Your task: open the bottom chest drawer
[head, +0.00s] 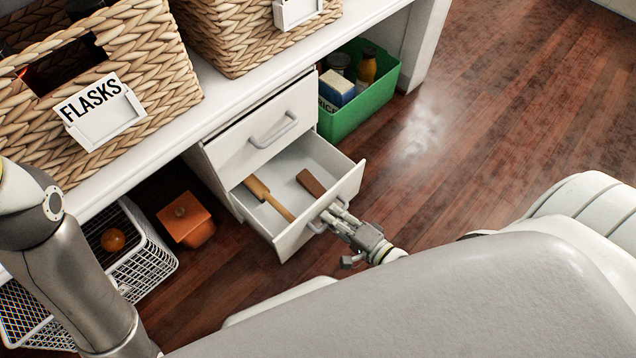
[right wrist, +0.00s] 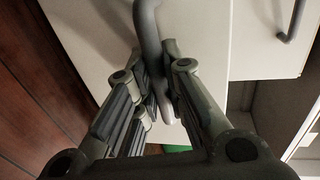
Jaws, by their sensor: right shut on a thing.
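The bottom chest drawer (head: 318,212) is pulled out and stands open, with its inside showing in the head view. A wooden-handled tool (head: 268,199) and a brown block-like item (head: 310,182) lie in it. My right gripper (head: 335,217) is at the drawer front, shut on the grey bottom handle (head: 318,228). In the right wrist view the fingers (right wrist: 163,85) close around the handle (right wrist: 148,30). The top drawer (head: 263,130) above is closed. My left arm shows at the left edge of the head view, but its gripper is out of view.
A green crate (head: 365,115) with bottles and boxes stands right of the chest. An orange pot (head: 186,222) and a white wire basket (head: 150,262) stand on the floor to the left. A woven basket labelled FLASKS (head: 150,50) sits on the counter. The floor at right is clear.

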